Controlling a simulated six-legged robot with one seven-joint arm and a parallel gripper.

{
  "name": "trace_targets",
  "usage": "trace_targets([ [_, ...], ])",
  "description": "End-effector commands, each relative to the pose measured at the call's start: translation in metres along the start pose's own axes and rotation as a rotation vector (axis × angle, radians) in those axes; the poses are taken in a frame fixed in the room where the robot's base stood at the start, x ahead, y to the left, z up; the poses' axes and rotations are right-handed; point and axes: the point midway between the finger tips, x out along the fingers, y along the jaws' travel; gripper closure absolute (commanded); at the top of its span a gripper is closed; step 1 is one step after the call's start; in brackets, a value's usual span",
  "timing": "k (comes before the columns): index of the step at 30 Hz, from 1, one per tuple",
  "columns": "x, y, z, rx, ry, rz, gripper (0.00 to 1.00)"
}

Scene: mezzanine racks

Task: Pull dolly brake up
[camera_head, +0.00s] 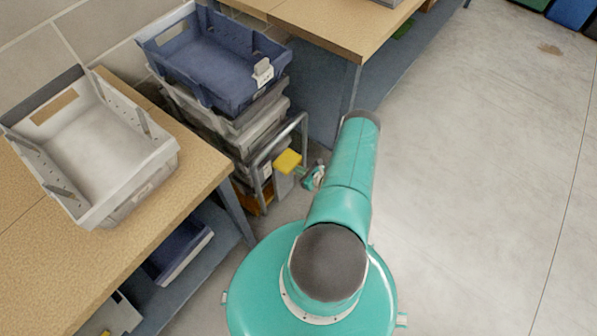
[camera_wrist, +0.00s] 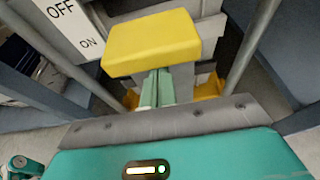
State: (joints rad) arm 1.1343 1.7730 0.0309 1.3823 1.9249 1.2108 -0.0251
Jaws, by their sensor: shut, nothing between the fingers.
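The dolly brake shows as a yellow block (camera_wrist: 150,42) on a grey mount in the wrist view; in the head view the yellow block (camera_head: 288,160) is by the dolly's tubular handle (camera_head: 297,125). A white plate (camera_wrist: 72,18) beside it reads OFF above ON. My gripper (camera_wrist: 157,80) has its pale green fingers together and empty, at the lower edge of the yellow block. The block hides the fingertips, and I cannot tell whether they touch it. In the head view my gripper (camera_head: 313,176) is just right of the brake, partly hidden by my arm.
Stacked crates, a blue one (camera_head: 240,84) on top, stand on the dolly between two wooden benches. A grey crate (camera_head: 155,160) sits on the left bench (camera_head: 50,270). Handle bars (camera_wrist: 255,40) flank the brake closely. The floor (camera_head: 480,170) to the right is clear.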

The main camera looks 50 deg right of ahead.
Motion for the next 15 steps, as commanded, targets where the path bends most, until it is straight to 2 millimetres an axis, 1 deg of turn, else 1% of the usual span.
trace_targets([
  [8, -0.001, 0.0, 0.002, 0.0, 0.0, 0.0, 1.0],
  [11, -0.004, -0.001, 0.011, 0.0, 0.0, -0.001, 1.0],
  [15, -0.011, -0.002, 0.031, 0.001, -0.002, -0.003, 1.0],
])
